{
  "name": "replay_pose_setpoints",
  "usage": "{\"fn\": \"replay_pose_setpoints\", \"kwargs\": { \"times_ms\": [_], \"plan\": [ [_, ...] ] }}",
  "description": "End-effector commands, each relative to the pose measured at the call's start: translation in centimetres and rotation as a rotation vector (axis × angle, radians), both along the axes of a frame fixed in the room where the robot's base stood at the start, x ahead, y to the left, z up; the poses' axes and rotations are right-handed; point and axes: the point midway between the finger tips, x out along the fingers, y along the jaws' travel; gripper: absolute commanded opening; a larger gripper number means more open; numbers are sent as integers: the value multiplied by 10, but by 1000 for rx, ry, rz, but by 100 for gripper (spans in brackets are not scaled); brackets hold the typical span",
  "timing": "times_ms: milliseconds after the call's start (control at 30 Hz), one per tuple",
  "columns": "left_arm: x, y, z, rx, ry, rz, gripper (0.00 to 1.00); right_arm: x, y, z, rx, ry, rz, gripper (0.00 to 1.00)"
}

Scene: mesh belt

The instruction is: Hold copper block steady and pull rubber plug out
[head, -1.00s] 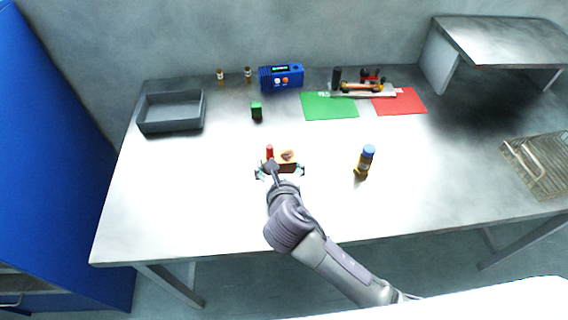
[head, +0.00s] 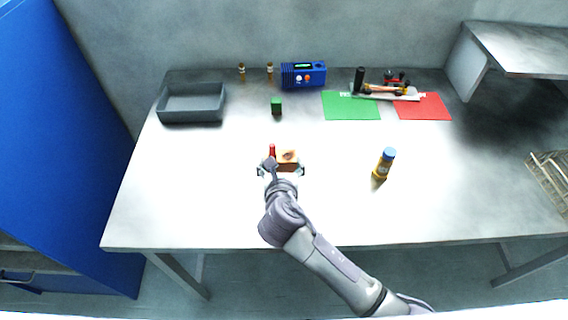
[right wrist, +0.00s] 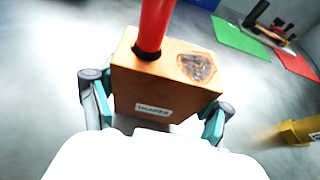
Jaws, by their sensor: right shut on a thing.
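The copper block (head: 288,157) stands on the table in front of my right arm. In the right wrist view the copper block (right wrist: 180,75) has a dark patch on its top and a small label on its near side. The red rubber plug (head: 272,150) stands upright in the block's top; it also shows in the right wrist view (right wrist: 153,25), cut off by the picture edge. My right gripper (head: 281,171) has its fingers on the block's two sides and is shut on it, also in the right wrist view (right wrist: 153,108). My left gripper is not in view.
A yellow bottle with a blue cap (head: 384,164) stands to the right. Behind are a green block (head: 277,106), a grey tray (head: 162,115), a blue device (head: 303,75), a green mat (head: 350,112) and a red mat (head: 425,112). The table's front is clear.

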Motion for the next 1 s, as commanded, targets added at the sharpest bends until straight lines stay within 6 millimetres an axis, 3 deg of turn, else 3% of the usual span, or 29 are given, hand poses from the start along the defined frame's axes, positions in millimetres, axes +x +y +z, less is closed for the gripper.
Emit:
{"fn": "replay_pose_setpoints", "kwargs": {
  "times_ms": [1000],
  "plan": [
    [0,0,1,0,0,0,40,0,1,-8,1,-2,2,31]
  ]
}}
